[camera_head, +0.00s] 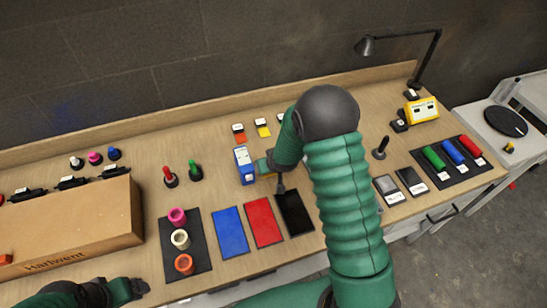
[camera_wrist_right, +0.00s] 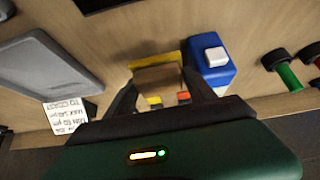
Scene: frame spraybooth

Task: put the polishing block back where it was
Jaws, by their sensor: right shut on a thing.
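A brown block with a yellow layer along one edge (camera_wrist_right: 158,78), which looks like the polishing block, sits between the fingers of my right gripper (camera_wrist_right: 165,95) in the right wrist view. The gripper is shut on it. In the head view my right gripper (camera_head: 266,167) is low over the bench, just right of a blue box (camera_head: 244,165), and the block is mostly hidden by my arm. In the wrist view the blue box with a white top (camera_wrist_right: 208,62) is close beside the block. I cannot tell whether the block touches the bench. My left gripper (camera_head: 128,291) is at the lower left, its jaws unclear.
Blue (camera_head: 230,232), red (camera_head: 265,222) and black (camera_head: 295,212) pads lie in front of the right gripper. Red (camera_head: 169,177) and green (camera_head: 195,170) pegs stand left of the blue box. Small labelled coloured pieces (camera_head: 262,128) are behind. A grey tray (camera_wrist_right: 48,65) shows in the wrist view.

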